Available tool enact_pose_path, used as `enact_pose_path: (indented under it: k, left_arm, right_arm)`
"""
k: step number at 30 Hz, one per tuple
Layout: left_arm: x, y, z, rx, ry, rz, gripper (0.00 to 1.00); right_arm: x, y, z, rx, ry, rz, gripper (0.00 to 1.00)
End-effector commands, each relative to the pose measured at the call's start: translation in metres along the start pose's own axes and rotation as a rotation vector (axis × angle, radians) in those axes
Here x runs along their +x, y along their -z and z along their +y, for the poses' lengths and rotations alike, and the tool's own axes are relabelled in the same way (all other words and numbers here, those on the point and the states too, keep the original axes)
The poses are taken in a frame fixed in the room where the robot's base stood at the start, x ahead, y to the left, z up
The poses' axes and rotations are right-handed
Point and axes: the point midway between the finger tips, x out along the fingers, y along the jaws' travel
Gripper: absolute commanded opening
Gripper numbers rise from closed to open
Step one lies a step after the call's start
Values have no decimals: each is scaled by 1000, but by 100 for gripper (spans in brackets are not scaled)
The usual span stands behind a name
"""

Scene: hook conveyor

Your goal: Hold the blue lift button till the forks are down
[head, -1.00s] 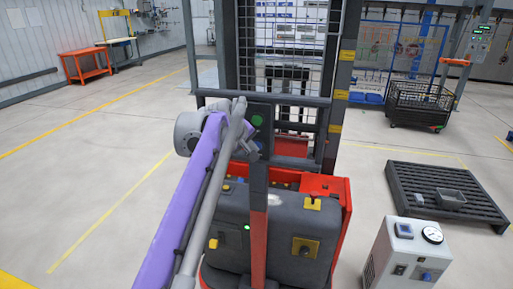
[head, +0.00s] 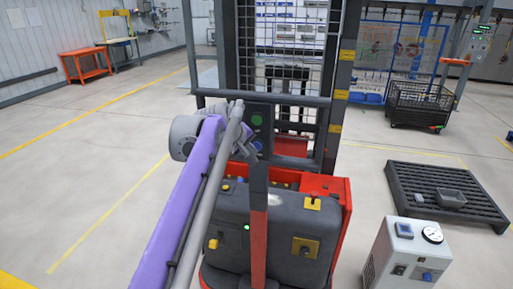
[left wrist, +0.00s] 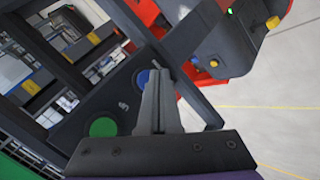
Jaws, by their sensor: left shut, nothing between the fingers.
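The blue lift button (head: 258,145) is on the dark control panel of the red and grey stacker, below a green button (head: 257,120). My left gripper (head: 247,148) is shut and empty, at the panel beside the blue button. In the left wrist view, the shut fingertips (left wrist: 155,74) overlap the right edge of the blue button (left wrist: 142,77); I cannot tell whether they press it. The green button (left wrist: 103,127) is lower left there. The forks are hidden behind the mast and mesh. My right gripper is not in view.
The stacker's grey body (head: 230,215) stands below the panel. A white box with a gauge (head: 408,250) stands at front right, with a dark pallet (head: 415,185) behind it. A black mesh cart (head: 420,103) is farther back. The floor at left is clear.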

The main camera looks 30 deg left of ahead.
Motion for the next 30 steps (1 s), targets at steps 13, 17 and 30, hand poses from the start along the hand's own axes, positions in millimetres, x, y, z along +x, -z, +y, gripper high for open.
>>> enact_pose_path:
  k: [13,17,30]
  left_arm:
    - [-8,-6,-6,0,0,0,0]
    - [-17,-13,-13,0,0,0,0]
    - [-35,-26,-26,0,0,0,0]
  right_arm:
    - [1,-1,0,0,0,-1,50]
    - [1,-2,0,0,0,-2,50]
    - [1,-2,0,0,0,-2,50]
